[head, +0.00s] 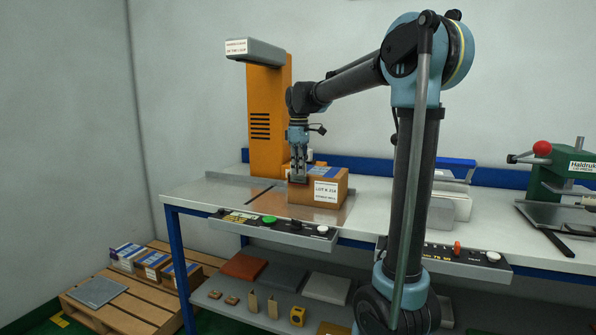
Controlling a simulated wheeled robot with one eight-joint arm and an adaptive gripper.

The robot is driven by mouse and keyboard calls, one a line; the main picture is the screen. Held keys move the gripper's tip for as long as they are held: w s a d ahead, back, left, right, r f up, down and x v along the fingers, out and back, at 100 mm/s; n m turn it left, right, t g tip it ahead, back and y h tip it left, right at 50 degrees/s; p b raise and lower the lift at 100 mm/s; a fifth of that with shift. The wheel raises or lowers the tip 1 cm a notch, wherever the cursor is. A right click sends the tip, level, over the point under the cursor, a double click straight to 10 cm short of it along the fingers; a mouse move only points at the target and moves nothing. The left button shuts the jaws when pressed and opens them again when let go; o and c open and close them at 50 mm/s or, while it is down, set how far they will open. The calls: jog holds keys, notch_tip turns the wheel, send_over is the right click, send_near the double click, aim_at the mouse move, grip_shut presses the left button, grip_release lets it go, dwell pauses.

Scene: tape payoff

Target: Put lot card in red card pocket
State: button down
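A white card reading roughly "LOT B 318" (326,191) is on the front of a brown cardboard box (301,196) on the bench. The box has blue on its top. My gripper (298,179) points down at the box's left front part, just left of the white card. Its fingers are small and dark here. I cannot tell whether they are open or shut, or whether they touch the box. I cannot make out a red card pocket for certain; a flat reddish piece (243,267) lies on the lower shelf.
An orange machine column (266,105) with a grey overhanging head stands behind the box. A control strip with a green button (268,220) runs along the bench front. A green press (570,180) stands at right. A pallet (125,310) with boxes is at lower left.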

jog(key=shift+s+f, duration=0.2)
jog(key=shift+f, duration=0.1)
jog(key=shift+s+d, duration=0.1)
jog(key=shift+s, duration=0.4)
jog(key=c, duration=1.9)
grip_release()
jog(key=shift+w+f, duration=0.1)
jog(key=shift+w, duration=0.1)
jog(key=shift+o, duration=0.5)
jog(key=shift+w+f, duration=0.2)
jog(key=shift+w, duration=0.1)
jog(key=shift+w+f, duration=0.1)
jog(key=shift+w, duration=0.05)
jog(key=shift+w+f, duration=0.55)
jog(key=shift+w, duration=0.15)
jog(key=shift+s+r, duration=0.6)
jog(key=shift+r, duration=0.1)
notch_tip(320, 180, up, 13)
jog(key=shift+s, duration=0.15)
